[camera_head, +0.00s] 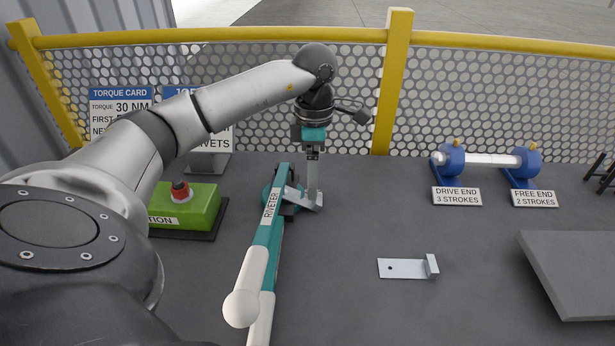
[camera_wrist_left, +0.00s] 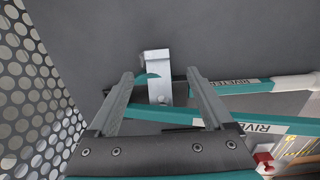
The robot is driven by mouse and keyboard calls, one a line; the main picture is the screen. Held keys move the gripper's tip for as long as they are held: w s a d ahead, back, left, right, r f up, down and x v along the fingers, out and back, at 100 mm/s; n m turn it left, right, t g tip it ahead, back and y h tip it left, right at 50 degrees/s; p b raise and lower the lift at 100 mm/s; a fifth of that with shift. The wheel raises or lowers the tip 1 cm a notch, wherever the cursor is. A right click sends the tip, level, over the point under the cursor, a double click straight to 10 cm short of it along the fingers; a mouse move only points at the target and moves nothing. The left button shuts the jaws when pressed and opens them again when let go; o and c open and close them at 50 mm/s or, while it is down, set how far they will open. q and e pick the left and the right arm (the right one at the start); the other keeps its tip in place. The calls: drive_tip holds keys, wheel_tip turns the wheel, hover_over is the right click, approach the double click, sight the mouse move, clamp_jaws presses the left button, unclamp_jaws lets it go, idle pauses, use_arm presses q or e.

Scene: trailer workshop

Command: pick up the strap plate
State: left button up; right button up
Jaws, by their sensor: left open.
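Two bent metal plates show, and I cannot tell which is the strap plate. One plate (camera_head: 402,268), with a hole and an upturned end tab, lies flat on the grey bench to the right of the riveter (camera_head: 263,247). The other plate (camera_head: 296,199) is at the riveter's head, below my left gripper (camera_head: 314,188). In the left wrist view this plate (camera_wrist_left: 157,67) shows between the open fingertips of my left gripper (camera_wrist_left: 160,77); its lower part is partly hidden by the riveter (camera_wrist_left: 178,117). My right gripper is out of view.
A green box with a red button (camera_head: 180,190) stands left of the riveter. Blue roller stands (camera_head: 451,161) are at the back right, and a grey slab (camera_head: 575,270) is at the right. A yellow mesh fence (camera_head: 395,80) closes the back. The bench's front middle is clear.

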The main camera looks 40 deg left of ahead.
sight(299, 194)
use_arm(q)
drive_tip(key=shift+w+f+b, duration=0.15)
drive_tip(key=shift+f+b, duration=0.1)
drive_tip(key=shift+f, duration=1.3)
drive_tip(key=shift+w+f+b, duration=0.1)
drive_tip(key=shift+f+b, duration=0.15)
drive_tip(key=shift+f, duration=1.3)
drive_tip(key=shift+c, duration=0.2)
clamp_jaws()
